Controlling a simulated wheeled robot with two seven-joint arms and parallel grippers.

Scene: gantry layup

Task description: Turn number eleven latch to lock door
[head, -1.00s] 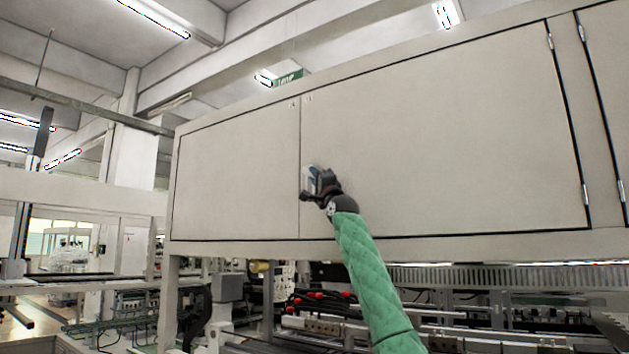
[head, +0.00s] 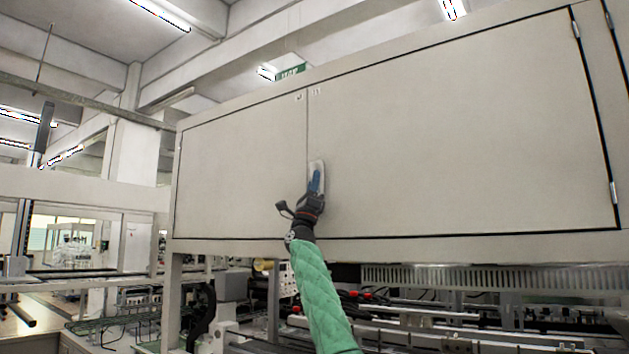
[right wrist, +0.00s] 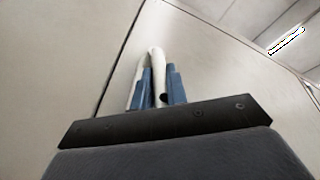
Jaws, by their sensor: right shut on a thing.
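The large right-hand door (head: 460,130) is a flat beige panel that looks flush in its frame in the head view. Its pale latch (head: 318,164) is near the door's left edge and looks about upright. My right gripper (head: 315,183) comes from below, with its blue fingers on the latch. In the right wrist view the white latch handle (right wrist: 155,58) stands between the blue fingers of the right gripper (right wrist: 158,88), which is shut on it. The fingers hide the handle's lower part. My left gripper is not in view.
A smaller door panel (head: 240,160) lies left of the seam. Small marks (head: 316,91) sit above the latch, too small to read surely. Hinges (head: 613,192) are on the door's right edge. Machinery with rails (head: 450,330) lies below the cabinet. A green sign hangs behind.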

